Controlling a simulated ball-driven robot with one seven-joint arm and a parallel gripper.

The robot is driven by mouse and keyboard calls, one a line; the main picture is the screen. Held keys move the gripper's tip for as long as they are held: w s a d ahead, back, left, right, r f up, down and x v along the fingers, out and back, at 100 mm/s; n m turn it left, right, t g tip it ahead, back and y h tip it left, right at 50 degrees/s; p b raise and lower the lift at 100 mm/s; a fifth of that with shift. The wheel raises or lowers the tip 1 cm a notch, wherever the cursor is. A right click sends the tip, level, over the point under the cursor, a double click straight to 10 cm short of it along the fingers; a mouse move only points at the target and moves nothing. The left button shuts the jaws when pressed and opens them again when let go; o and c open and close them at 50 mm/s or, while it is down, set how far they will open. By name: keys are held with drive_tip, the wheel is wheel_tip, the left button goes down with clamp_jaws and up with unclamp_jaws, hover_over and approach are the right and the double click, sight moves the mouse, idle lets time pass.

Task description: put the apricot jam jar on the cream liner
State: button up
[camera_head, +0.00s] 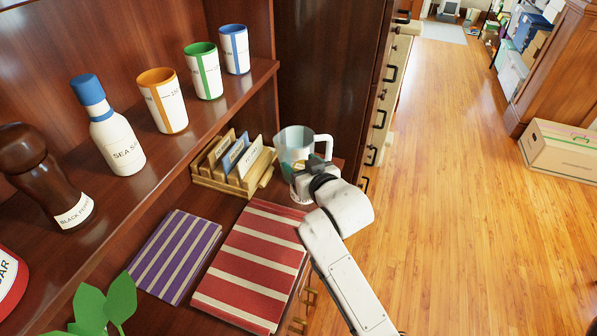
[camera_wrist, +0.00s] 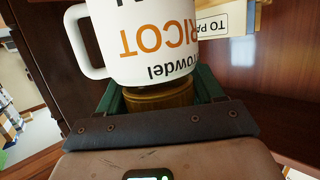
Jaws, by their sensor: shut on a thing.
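The apricot jam jar has a white label with orange lettering, upside down in the wrist view (camera_wrist: 160,45). Its gold lid (camera_wrist: 158,98) lies between the green fingers of my gripper (camera_wrist: 160,93), which is shut on it. In the head view my gripper (camera_head: 308,176) is at the right end of the lower shelf, by the clear jug (camera_head: 293,145), and mostly covers the jar. A white handle shows left of the jar in the wrist view; I cannot tell whether it belongs to the jug behind. I cannot make out a plain cream liner.
A wooden card rack (camera_head: 232,170) stands left of the jug. A red striped cloth (camera_head: 250,265) and a purple striped cloth (camera_head: 175,255) lie on the lower shelf. The upper shelf holds several cups, a sea salt bottle (camera_head: 115,140) and a pepper mill (camera_head: 45,180).

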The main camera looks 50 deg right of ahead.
drive_tip(key=s+r, duration=0.1)
drive_tip(key=r, duration=0.1)
drive_tip(key=s+a+r, duration=0.1)
drive_tip(key=s+r, duration=0.1)
drive_tip(key=d+r+v, duration=0.1)
drive_tip(key=v, duration=0.9)
drive_tip(key=shift+s+d+r, duration=0.2)
drive_tip(key=shift+s+r, duration=0.05)
drive_tip(key=shift+r, duration=0.1)
